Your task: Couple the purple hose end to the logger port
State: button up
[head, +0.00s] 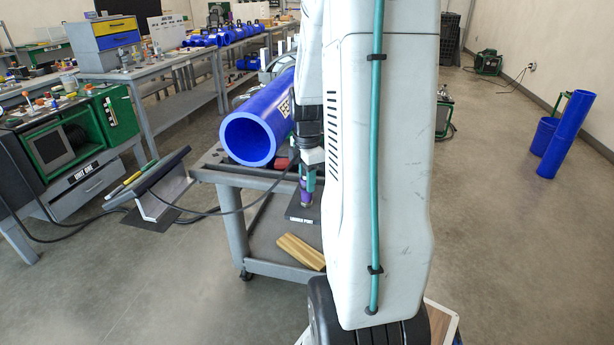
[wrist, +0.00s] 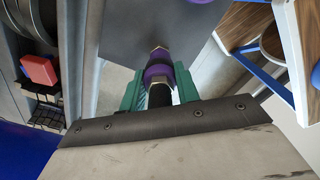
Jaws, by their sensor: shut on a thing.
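My gripper (head: 307,176) hangs in front of the cart, its teal jaws shut on the purple hose end. In the wrist view the green jaws (wrist: 160,88) stand on both sides of the purple hose end (wrist: 157,73), whose brass-coloured tip points away from my gripper. The hose end also shows purple below the jaws in the head view (head: 306,198). A dark plate with a white label, seemingly the logger port plate (head: 298,214), lies just below it. A purple round piece (wrist: 199,1), possibly the port, is cut off at the wrist view's top edge. The tip looks apart from it.
The grey cart (head: 236,174) carries a big blue pipe (head: 252,136), with wooden pieces (head: 301,251) on its lower shelf. A red block (wrist: 39,69) sits at left in the wrist view. A black cable loops left from my gripper. My arm hides the middle.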

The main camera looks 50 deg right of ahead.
jog(key=shift+f, duration=0.2)
jog(key=o, duration=1.1)
jog(key=shift+r, duration=3.85)
